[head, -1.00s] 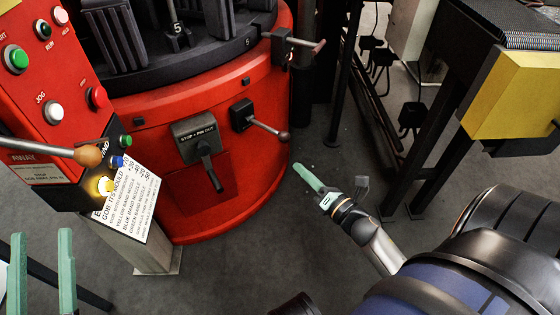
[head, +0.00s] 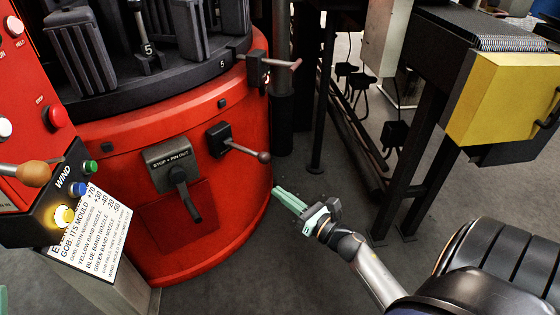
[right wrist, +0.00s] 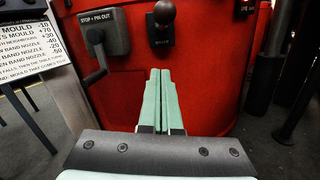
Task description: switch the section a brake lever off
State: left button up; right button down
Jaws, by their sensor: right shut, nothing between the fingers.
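On the red round machine base (head: 225,205) is a black lever with a ball knob (head: 264,157), sticking out to the right. Left of it is the dark "STOP + PIN OUT" lever (head: 188,200), its handle hanging down. A third lever with a pinkish handle (head: 285,65) is higher up at right. My right gripper (head: 278,192) is shut and empty, below and apart from the ball knob. In the right wrist view its green fingers (right wrist: 160,75) point at the red wall, below the ball-knob lever (right wrist: 164,14). A sliver of my left gripper (head: 3,300) shows.
A red control console (head: 25,120) with buttons, a lit yellow button (head: 63,216) and a white notice (head: 92,235) stands at left. Black moulds (head: 80,52) stand on the turntable. A yellow box (head: 500,95) on dark legs is at right.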

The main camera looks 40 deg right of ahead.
aim_at(244, 149)
jog(key=w+r, duration=0.4)
jog(key=w, duration=0.4)
jog(key=shift+w+a+r, duration=0.2)
jog(key=shift+p, duration=0.3)
jog(key=shift+r+g+p, duration=0.3)
jog(key=shift+p, duration=0.65)
